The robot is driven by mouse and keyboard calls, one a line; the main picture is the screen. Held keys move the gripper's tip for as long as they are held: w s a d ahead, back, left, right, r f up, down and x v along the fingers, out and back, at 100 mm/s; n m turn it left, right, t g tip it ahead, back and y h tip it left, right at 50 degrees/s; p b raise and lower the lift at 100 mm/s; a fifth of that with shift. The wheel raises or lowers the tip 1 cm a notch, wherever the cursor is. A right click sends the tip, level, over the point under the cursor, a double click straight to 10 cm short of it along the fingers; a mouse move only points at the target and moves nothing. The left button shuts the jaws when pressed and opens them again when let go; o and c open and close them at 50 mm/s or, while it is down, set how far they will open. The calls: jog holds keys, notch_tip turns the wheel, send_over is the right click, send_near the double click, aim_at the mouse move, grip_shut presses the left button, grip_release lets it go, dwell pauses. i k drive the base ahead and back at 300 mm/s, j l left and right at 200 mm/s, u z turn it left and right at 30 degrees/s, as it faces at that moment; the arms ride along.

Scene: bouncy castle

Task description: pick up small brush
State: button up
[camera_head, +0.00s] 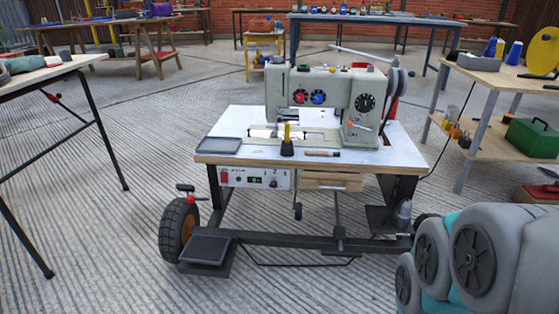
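A small item that looks like the small brush (323,153) lies flat near the front edge of the white sewing table (375,157). It has a light brown handle and a dark end. It is too small to make out bristles. Just left of it stands a dark holder with a yellow upright piece (287,143). A grey sewing machine (335,92) stands behind it on the table. My grey and teal arm fills the lower right corner. My gripper is not in view.
A grey shallow tray (219,145) lies on the table's left front. The table has a wheel (179,228) and a low pedal (206,247). A side table (40,76) stands left, a wooden shelf (500,80) with a green box (532,138) right. Floor in front is clear.

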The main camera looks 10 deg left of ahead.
aim_at(307, 153)
jog(key=i+j, duration=0.25)
jog(key=i, duration=0.25)
jog(key=i+j, duration=0.3)
jog(key=i, duration=0.15)
